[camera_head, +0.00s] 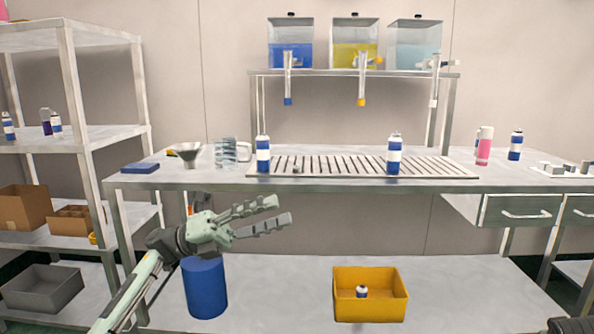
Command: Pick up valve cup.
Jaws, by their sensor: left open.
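My left gripper (283,210) is open and empty, in front of the bench's front edge and below its top, with its fingers pointing right. A tiny dark piece (295,169) lies on the slatted grate (330,174), right of a blue-and-white can (263,155). It is too small to tell whether it is a valve cup. Several small pale and grey parts (567,168) sit at the bench's right end; I cannot tell whether a valve cup is among them. My right gripper is not in view.
Another can (394,155) stands on the grate. A funnel (187,153), a clear mug (226,153) and a blue block (140,168) stand on the left bench top (230,183). Below are a blue cylinder (204,288) and a yellow bin (370,306) holding a small can.

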